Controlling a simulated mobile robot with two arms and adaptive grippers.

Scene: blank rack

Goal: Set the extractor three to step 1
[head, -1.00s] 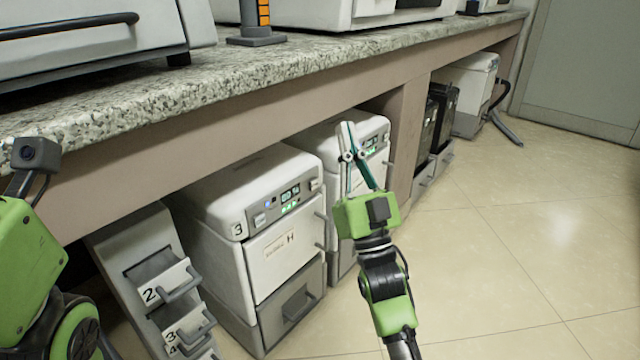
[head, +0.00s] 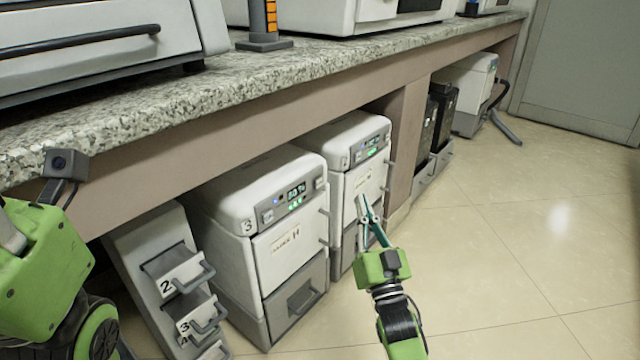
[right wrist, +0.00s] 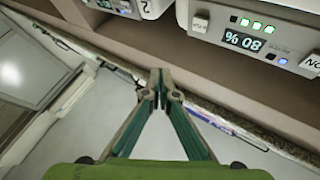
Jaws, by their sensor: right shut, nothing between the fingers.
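Extractor three (head: 214,196) is a white box under the counter with a "3" on its front corner. Its panel shows a lit display (head: 296,190), green lights and small buttons. In the right wrist view the picture is upside down; the display (right wrist: 242,41) appears to read 80 %, with green lights, a blue light and a white button (right wrist: 200,24) beside it. My right gripper (head: 361,203) is shut and empty, right of extractor three and in front of the neighbouring unit. Its fingertips also show in the right wrist view (right wrist: 159,82), apart from the panel.
A similar white unit (head: 352,132) stands right of extractor three. A slanted drawer rack (head: 150,250) stands to its left. The granite counter (head: 250,88) overhangs them. The floor (head: 500,240) at right is clear.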

